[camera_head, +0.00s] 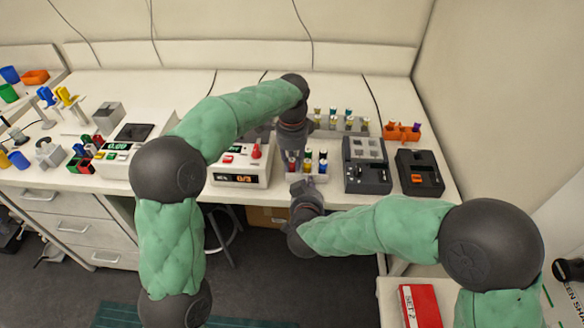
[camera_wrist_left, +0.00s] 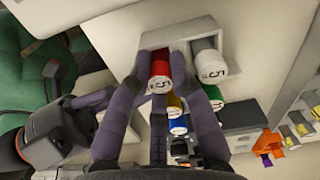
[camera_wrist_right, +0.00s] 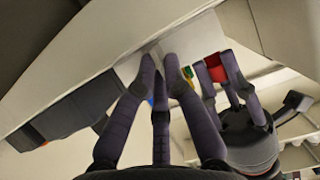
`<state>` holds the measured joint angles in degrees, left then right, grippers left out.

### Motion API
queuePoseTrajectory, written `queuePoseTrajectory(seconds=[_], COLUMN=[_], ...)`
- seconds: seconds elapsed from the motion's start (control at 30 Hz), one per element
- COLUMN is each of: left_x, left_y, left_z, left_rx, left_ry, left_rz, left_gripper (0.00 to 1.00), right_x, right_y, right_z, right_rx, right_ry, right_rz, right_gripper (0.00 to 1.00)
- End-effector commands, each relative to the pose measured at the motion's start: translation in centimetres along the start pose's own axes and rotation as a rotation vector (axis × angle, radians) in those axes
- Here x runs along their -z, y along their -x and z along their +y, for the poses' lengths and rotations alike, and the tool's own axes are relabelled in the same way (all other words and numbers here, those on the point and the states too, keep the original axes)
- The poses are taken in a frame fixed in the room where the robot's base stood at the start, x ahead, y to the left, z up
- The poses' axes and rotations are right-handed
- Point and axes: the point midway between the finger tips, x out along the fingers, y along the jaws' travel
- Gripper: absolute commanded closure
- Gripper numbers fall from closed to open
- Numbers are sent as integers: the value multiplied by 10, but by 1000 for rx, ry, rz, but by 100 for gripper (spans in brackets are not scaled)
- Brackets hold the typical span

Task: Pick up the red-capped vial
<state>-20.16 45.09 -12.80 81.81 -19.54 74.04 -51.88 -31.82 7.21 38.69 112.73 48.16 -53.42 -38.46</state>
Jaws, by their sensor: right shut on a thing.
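In the head view my left gripper (camera_head: 291,152) comes down from above, hiding most of the vial. The red vial also shows in the right wrist view (camera_wrist_right: 216,68), between my left fingers. My right gripper (camera_wrist_right: 160,60) is shut on the front part of the rack, low at the table's front edge.
A counting device (camera_head: 240,178) stands left of the rack. A dark grey device (camera_head: 367,172) and a black device (camera_head: 420,175) stand to its right. A back rack of vials (camera_head: 340,125) and an orange holder (camera_head: 402,132) are behind. The rear table is clear.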

Motion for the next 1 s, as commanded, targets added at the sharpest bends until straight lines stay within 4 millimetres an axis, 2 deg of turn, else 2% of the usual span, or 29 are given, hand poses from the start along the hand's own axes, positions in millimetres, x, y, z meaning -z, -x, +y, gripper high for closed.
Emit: queuePoseTrajectory(seconds=[0.27, 0.37, 0.7, 0.83, 1.0], left_x=[0, 0, 1, 0, 0], left_y=[5, 16, 77, 92, 100], left_z=[0, -1, 0, -1, 0], left_rx=[1, 3, 3, 2, 0], left_ry=[0, 0, 0, 0, 0], left_rz=[1, 2, 2, 1, 0], left_gripper=[92, 92, 92, 92, 92], right_x=[0, 0, 0, 0, 0], right_y=[0, 0, 0, 0, 0], right_z=[0, 0, 0, 0, 0], right_rx=[0, 0, 0, 0, 0], right_ry=[0, 0, 0, 0, 0], right_rz=[0, 0, 0, 0, 0], right_gripper=[100, 100, 100, 100, 100])
